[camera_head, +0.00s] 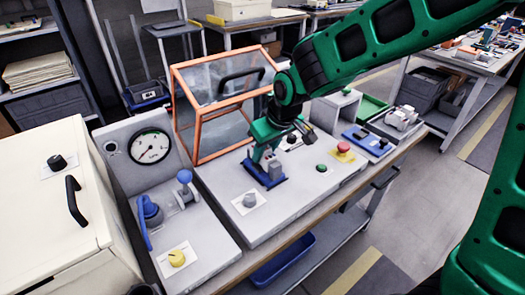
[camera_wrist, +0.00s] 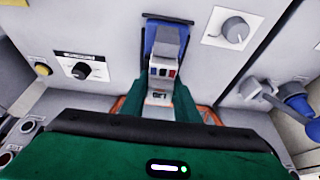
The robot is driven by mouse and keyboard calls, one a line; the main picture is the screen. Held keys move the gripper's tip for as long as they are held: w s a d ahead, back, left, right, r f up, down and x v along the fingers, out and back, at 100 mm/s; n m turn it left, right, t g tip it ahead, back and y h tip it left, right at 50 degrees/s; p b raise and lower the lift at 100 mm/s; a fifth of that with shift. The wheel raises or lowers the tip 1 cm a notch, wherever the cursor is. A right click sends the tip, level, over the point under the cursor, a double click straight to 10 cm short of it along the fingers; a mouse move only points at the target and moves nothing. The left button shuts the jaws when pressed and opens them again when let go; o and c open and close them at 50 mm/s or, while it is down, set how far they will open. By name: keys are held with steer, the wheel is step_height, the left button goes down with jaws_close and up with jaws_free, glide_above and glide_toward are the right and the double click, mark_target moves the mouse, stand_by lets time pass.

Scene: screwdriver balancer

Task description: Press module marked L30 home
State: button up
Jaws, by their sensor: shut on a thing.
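A grey module (camera_wrist: 162,72) with small blue and red marks on its face shows in the wrist view. Its small label is too blurred to read. It stands at a blue holder (camera_wrist: 151,32) on the grey panel; I cannot tell how deep it sits. The blue holder also shows in the head view (camera_head: 267,181). My gripper (camera_wrist: 163,92) is shut on the module, with a green finger on each side. In the head view my gripper (camera_head: 264,158) points down over the holder, and its fingers partly hide the module.
A grey knob (camera_head: 250,200), a green button (camera_head: 321,168) and a red button (camera_head: 343,147) are on the panel. An orange-framed clear guard (camera_head: 180,115) stands behind. A gauge (camera_head: 151,147) and blue valve handles (camera_head: 184,177) are at left.

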steer(key=shift+f, duration=0.4)
stand_by(0.8)
steer(key=shift+s+d+f, duration=0.15)
steer(key=shift+s+f, duration=0.1)
steer(key=shift+f, duration=0.25)
stand_by(0.7)
steer(key=shift+s+a+f, duration=0.2)
steer(key=shift+s+f, duration=0.15)
stand_by(2.0)
steer(key=o, duration=1.2)
steer(key=shift+c, duration=0.2)
steer(key=shift+o, duration=0.5)
steer(key=shift+d+r, duration=0.1)
steer(key=shift+r, duration=0.35)
steer(key=shift+w+r, duration=0.3)
steer(key=shift+w+d+r, duration=0.35)
steer(key=shift+r, duration=0.1)
steer(key=v, duration=0.9)
steer(key=shift+s+a+r, duration=0.1)
steer(key=shift+s+r, duration=0.15)
steer(key=shift+s, duration=0.2)
